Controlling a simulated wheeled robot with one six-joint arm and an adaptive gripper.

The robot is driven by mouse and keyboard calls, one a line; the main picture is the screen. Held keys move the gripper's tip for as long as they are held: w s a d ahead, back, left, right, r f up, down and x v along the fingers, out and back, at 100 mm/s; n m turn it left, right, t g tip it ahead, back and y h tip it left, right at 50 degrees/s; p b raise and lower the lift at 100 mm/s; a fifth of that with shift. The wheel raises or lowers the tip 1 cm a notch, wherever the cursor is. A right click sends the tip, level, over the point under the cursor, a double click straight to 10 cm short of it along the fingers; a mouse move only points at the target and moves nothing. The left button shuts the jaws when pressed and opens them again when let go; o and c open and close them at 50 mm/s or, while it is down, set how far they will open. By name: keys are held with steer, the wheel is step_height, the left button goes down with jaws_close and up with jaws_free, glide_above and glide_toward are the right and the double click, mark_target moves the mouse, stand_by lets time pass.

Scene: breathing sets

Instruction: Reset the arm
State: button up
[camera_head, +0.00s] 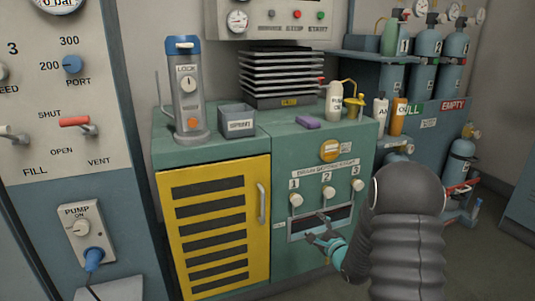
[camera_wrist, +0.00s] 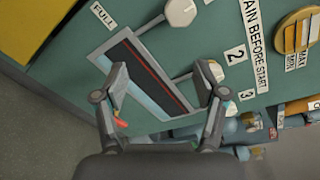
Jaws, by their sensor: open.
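My gripper (camera_head: 323,231) is in front of the teal cabinet (camera_head: 290,160), near the dark drain slot (camera_head: 335,218) under the knobs marked 1, 2 and 3. My dark ribbed arm reaches in from the lower right of the head view. In the wrist view, my gripper (camera_wrist: 162,85) has its two fingers spread apart with nothing between them. The slot (camera_wrist: 150,75) lies behind and between the fingers, with a red line along it. I cannot tell whether a finger touches the panel.
A yellow louvred door (camera_head: 215,225) with a handle is left of the slot. On the cabinet top stand a LOCK canister (camera_head: 188,95), a SPENT bin (camera_head: 236,120), a purple block (camera_head: 308,122) and bottles. Gas cylinders (camera_head: 425,45) stand at the right. Floor shows at the lower right.

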steer(key=s+d+f+n+g+h, duration=0.4)
steer(key=s+f+n+g, duration=0.15)
steer(key=f, duration=0.45)
steer(key=s+d+r+n+g+h, duration=0.2)
steer(key=s+r+n+g, duration=0.15)
steer(key=s+n, duration=0.4)
steer(key=s+a+r+n, duration=0.4)
steer(key=s+a+r, duration=0.1)
steer(key=s+r, duration=0.7)
steer(key=s+a+r+n+g+y, duration=0.1)
steer(key=s+a+r+n, duration=0.3)
steer(key=s+r, duration=0.7)
steer(key=s+a, duration=0.1)
steer(key=s, duration=0.4)
steer(key=shift+s+a+r, duration=0.35)
steer(key=shift+s+r, duration=0.05)
